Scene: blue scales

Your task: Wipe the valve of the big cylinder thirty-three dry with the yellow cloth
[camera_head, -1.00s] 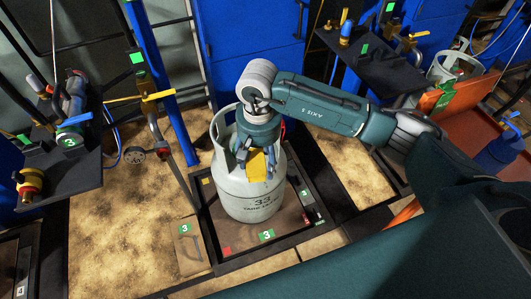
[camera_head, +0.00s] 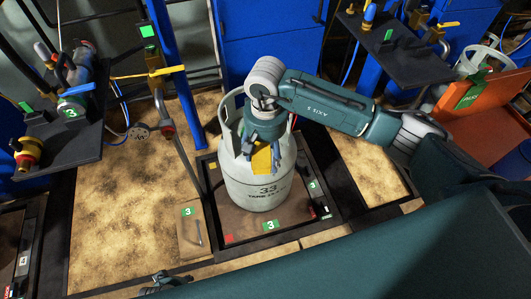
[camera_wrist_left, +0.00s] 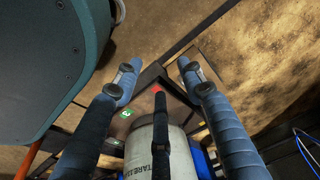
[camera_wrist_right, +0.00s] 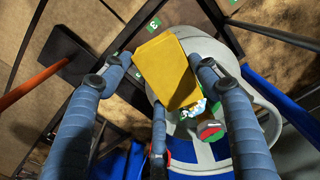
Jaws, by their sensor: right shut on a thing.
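The big grey cylinder (camera_head: 258,192), marked 33, stands upright on a dark framed platform (camera_head: 240,228). Its side also shows in the left wrist view (camera_wrist_left: 178,158).
A dark shelf (camera_head: 60,160) with a valve assembly is on the left. A pipe with a yellow-handled valve (camera_head: 160,72) stands behind left of the cylinder. Another dark shelf (camera_head: 405,55) and an orange panel (camera_head: 495,95) are on the right. Sandy floor lies left of the platform.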

